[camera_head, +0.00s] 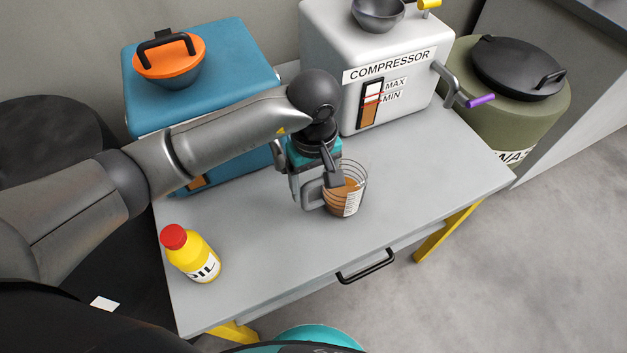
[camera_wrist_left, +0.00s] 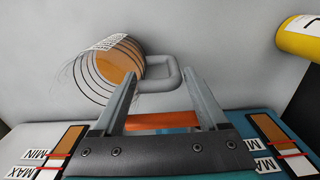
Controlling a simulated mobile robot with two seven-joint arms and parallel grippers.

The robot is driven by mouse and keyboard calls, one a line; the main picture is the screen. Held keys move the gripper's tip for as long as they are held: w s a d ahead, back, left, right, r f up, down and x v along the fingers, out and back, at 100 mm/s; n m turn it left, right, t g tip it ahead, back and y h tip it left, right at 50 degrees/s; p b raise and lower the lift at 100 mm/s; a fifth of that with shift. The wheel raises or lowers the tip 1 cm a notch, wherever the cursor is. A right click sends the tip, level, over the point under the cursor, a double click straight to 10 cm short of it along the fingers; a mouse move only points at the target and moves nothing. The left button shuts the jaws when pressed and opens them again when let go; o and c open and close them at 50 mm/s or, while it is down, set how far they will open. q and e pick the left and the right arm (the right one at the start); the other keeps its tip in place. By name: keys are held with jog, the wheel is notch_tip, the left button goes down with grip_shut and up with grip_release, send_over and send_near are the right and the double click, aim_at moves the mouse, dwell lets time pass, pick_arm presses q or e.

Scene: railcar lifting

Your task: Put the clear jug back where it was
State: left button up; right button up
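The clear jug (camera_head: 351,196) stands on the grey table, partly filled with brown liquid and marked with dark rings and a white label. Its grey handle points left in the head view. My left gripper (camera_head: 318,190) is down at the handle side of the jug. In the left wrist view, the gripper's two fingers (camera_wrist_left: 160,80) are spread apart with the jug handle (camera_wrist_left: 163,86) at their tips; I cannot tell whether they touch it. The jug body (camera_wrist_left: 118,68) lies beyond the left finger there. My right gripper is not in view.
A yellow oil bottle with a red cap (camera_head: 192,254) stands at the table's front left. A blue machine with an orange-lidded opening (camera_head: 225,70) and a white compressor (camera_head: 325,50) stand along the back. A green waste drum (camera_head: 520,120) is at right. The table's right side is clear.

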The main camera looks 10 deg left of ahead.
pick_arm(q)
jog(key=o, duration=0.3)
jog(key=shift+r, duration=0.15)
notch_tip(320, 180, up, 6)
jog(key=shift+w+r+p, duration=0.1)
jog(key=shift+r+p, duration=0.1)
jog(key=shift+p, duration=0.6)
notch_tip(320, 180, up, 6)
jog(key=shift+f+p, duration=0.2)
jog(key=shift+p, duration=0.2)
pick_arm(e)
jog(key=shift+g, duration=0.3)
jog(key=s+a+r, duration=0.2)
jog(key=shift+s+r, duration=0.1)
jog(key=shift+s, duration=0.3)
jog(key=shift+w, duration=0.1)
